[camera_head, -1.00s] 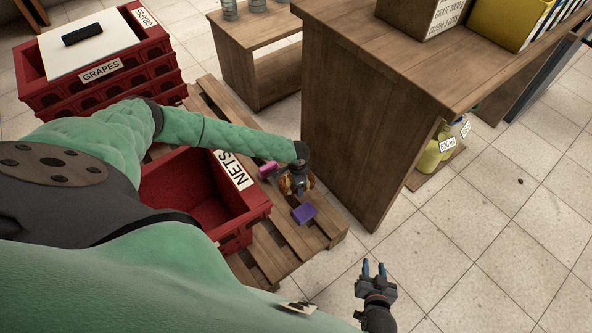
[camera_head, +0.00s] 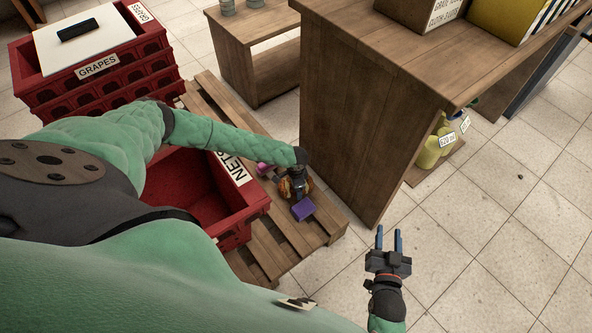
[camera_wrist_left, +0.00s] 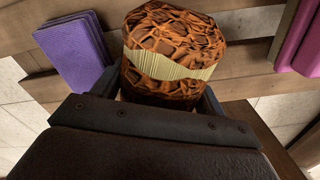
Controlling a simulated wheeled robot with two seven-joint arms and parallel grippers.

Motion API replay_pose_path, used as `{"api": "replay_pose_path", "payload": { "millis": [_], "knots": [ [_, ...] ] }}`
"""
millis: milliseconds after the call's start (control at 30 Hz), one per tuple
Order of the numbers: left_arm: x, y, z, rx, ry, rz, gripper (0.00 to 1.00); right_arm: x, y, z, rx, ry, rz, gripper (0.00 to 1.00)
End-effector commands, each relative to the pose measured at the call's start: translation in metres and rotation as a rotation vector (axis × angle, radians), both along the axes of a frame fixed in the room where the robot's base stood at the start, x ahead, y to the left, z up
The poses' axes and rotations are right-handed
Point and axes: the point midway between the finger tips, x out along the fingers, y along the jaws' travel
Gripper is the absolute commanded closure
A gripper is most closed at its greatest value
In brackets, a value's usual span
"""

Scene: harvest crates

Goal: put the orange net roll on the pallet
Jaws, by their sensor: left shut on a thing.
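The orange net roll (camera_wrist_left: 172,45) is a brown-orange netted roll with a cream band, and it fills the top middle of the left wrist view. My left gripper (camera_head: 293,190) is shut on it, one finger on each side. In the head view the roll (camera_head: 285,189) shows partly behind the gripper, over the wooden pallet (camera_head: 265,247). Pallet slats show behind it in the wrist view; I cannot tell whether it touches them. My right gripper (camera_head: 389,242) is open and empty above the tiled floor.
A purple roll or block (camera_head: 303,209) and a pink one (camera_head: 263,169) lie on the pallet close to the held roll. A red NETS crate (camera_head: 232,222) stands left of them. A wooden bench (camera_head: 345,130) rises close on the right. Red GRAPES crates (camera_head: 120,80) are stacked behind.

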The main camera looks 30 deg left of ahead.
Motion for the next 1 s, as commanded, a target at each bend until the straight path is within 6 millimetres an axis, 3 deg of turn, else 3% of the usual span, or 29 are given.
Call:
{"api": "replay_pose_path", "payload": {
  "millis": [467,500,533,1000],
  "knots": [
    [0.0001,-0.0005,-0.0018,0.000,0.000,0.000,0.61,0.0009,0.0005,0.0031,0.003,-0.011,0.000,0.64],
    [-0.0003,-0.0004,-0.0020,0.000,0.000,0.000,0.22,0.0013,0.0005,0.0046,0.004,-0.015,-0.001,0.64],
    [-0.0002,-0.0004,-0.0019,0.000,0.000,0.000,0.18,0.0014,0.0006,0.0054,0.005,-0.017,-0.001,0.64],
    [-0.0001,-0.0004,0.0053,-0.001,0.001,0.000,0.18,0.0008,0.0003,0.0008,-0.001,0.008,0.001,0.64]
  ]
}}
